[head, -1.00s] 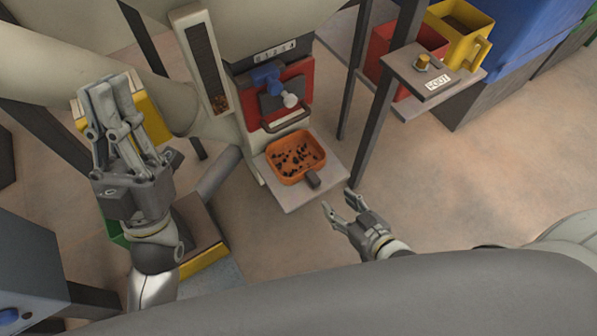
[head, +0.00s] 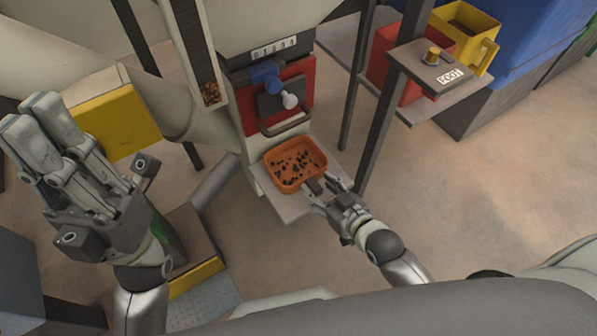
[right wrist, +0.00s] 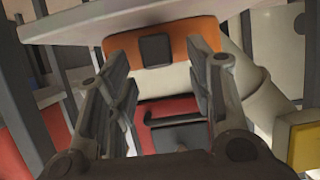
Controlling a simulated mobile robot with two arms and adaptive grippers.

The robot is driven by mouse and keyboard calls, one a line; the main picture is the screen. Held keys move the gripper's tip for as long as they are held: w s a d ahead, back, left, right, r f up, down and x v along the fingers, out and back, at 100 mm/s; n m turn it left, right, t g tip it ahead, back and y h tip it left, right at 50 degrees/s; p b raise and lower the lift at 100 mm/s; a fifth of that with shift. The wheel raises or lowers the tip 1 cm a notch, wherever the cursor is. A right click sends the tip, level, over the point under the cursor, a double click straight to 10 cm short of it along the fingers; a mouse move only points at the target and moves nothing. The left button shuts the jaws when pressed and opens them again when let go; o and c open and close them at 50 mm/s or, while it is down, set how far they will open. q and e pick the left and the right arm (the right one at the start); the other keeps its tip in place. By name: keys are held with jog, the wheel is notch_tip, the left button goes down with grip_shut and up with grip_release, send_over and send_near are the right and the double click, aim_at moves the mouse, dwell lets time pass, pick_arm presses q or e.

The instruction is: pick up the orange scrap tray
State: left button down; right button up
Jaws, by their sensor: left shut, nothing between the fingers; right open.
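The orange scrap tray (head: 294,158) holds several dark bits and sits on a pale shelf below the red machine front. Its dark handle (head: 312,185) points toward me. My right gripper (head: 322,192) is open at the handle, its fingers around or just short of it; I cannot tell whether they touch. In the right wrist view the tray's orange front (right wrist: 180,52) and the square dark handle end (right wrist: 155,49) show between the open fingers (right wrist: 160,85). My left gripper (head: 35,140) is shut and empty, raised at the far left, well away from the tray.
The pale shelf (head: 285,207) has a dark post (head: 375,135) close on its right. The red front (head: 290,85) with a blue-and-white knob is behind the tray. A red bin (head: 390,65) and a yellow bin (head: 462,30) stand at upper right. The floor at right is clear.

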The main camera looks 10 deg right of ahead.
jog(key=shift+x, duration=0.95)
jog(key=shift+f, duration=0.1)
grip_shut()
jog(key=shift+r, duration=0.2)
